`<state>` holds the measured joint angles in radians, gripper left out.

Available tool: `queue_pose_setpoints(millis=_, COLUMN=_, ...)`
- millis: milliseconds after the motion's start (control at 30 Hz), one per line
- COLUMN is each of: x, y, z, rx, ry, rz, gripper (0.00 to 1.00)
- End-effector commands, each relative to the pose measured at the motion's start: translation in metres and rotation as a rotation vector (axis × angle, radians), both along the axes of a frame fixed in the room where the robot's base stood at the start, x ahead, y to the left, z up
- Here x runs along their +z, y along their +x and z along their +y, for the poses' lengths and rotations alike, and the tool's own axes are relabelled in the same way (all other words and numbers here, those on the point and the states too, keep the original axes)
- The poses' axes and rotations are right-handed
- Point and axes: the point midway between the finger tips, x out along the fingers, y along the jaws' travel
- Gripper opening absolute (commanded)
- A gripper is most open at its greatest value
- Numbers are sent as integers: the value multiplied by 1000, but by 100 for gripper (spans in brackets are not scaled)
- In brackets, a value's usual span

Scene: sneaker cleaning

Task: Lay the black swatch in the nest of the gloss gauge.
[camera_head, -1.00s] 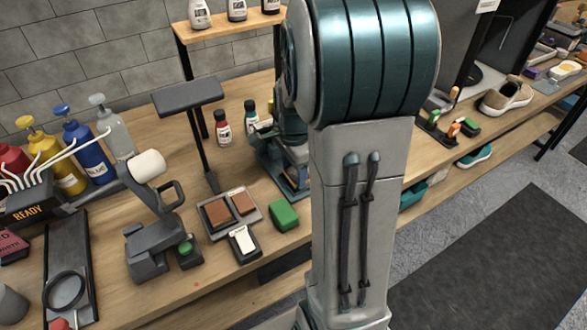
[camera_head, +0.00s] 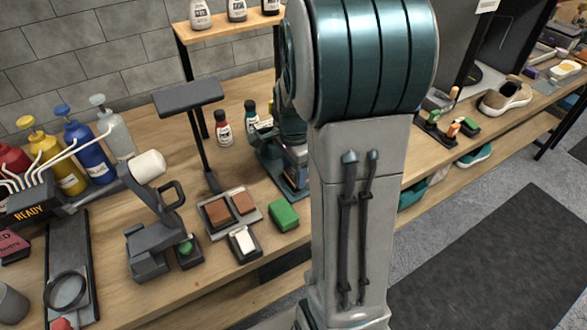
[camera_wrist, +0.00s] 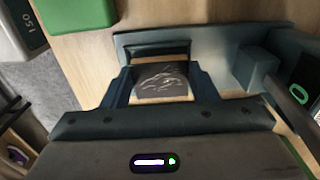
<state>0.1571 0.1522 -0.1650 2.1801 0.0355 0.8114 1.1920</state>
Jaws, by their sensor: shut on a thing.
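My gripper (camera_wrist: 161,78) is shut on the black swatch (camera_wrist: 160,76), a small dark piece with pale glossy streaks, held between two dark blue fingers in the wrist view. The gloss gauge (camera_wrist: 225,58) is a grey-blue body just beyond and to the right of the swatch. The swatch is close to the gauge's dark recessed edge; I cannot tell whether it touches the nest. In the head view the gauge (camera_head: 268,168) stands on the bench, partly hidden behind my arm, and the swatch cannot be made out.
A green block (camera_head: 284,215) lies left of my arm and shows in the wrist view (camera_wrist: 80,12). A tray with brown swatches (camera_head: 216,213) and a dark block with a white top (camera_head: 243,242) lie nearby. A dark lamp-like stand (camera_head: 200,130) rises behind. Small bottles (camera_head: 223,130) stand further back.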

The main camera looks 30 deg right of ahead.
Motion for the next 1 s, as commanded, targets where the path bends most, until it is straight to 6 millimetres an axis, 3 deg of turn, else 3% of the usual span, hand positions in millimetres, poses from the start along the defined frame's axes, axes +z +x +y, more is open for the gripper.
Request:
queue_pose_setpoints(millis=33, x=0, y=0, z=0, rx=0, ry=0, rz=0, gripper=62)
queue_pose_setpoints(millis=100, x=0, y=0, z=0, rx=0, ry=0, rz=0, gripper=79)
queue_pose_setpoints(millis=467, x=5, y=0, z=0, rx=0, ry=0, rz=-2, gripper=79)
queue_pose_setpoints(millis=567, x=18, y=1, z=0, rx=0, ry=-1, rz=-4, gripper=79)
queue_pose_setpoints(millis=1000, x=113, y=0, z=0, rx=0, ry=-2, rz=-4, gripper=79)
